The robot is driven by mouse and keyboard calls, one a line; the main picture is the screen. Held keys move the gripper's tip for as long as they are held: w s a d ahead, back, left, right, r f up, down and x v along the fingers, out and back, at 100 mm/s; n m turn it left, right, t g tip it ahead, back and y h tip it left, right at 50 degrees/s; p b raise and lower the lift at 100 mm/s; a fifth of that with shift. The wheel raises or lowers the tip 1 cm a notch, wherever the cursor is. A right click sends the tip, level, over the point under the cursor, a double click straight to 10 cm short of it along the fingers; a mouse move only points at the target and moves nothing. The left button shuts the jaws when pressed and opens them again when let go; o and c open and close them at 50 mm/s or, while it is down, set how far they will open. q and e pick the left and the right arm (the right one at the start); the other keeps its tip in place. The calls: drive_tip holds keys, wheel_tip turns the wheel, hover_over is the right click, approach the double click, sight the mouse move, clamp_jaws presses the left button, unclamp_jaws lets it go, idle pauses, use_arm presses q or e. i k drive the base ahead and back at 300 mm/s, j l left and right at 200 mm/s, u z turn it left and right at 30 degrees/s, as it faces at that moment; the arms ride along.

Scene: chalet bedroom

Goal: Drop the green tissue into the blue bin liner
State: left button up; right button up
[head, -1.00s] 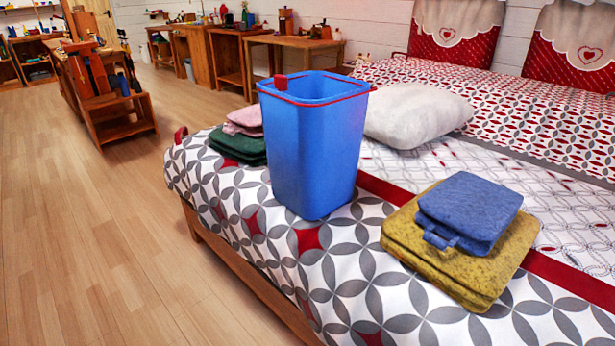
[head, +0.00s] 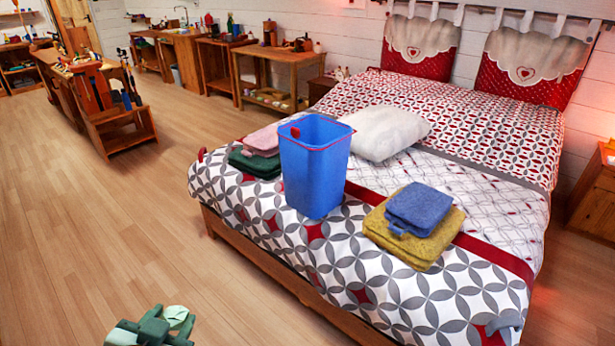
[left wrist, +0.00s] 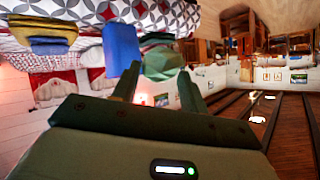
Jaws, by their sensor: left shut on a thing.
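The blue bin liner (head: 315,175), a tall open-topped box with a red line round its rim, stands upright on the bed (head: 400,295). Its inside floor is hidden. My left gripper (head: 160,322) is low at the bottom left, over the floor and well apart from the liner. It is shut on the crumpled pale green tissue (head: 177,314). In the left wrist view, the green tissue (left wrist: 162,62) sits between the two fingers, and the blue liner (left wrist: 121,48) shows beyond, upside down. My right gripper is not in view.
Folded yellow and blue towels (head: 415,225) lie right of the liner. Pink and green folded cloths (head: 255,160) lie left of it, and a white pillow (head: 385,132) behind. A wooden tool stand (head: 118,125) is at the left. The floor (head: 130,240) before the bed is clear.

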sight(301, 209)
drive_tip(key=i+j+z, duration=0.15)
drive_tip(key=z, duration=0.8)
drive_tip(key=i+j+z, duration=0.15)
drive_tip(key=j+z, duration=0.2)
drive_tip(key=j, duration=0.3)
drive_tip(key=i+j+z, duration=0.1)
drive_tip(key=j+z, duration=0.25)
drive_tip(key=j, duration=0.3)
drive_tip(key=j+z, duration=0.3)
drive_tip(key=j, duration=0.4)
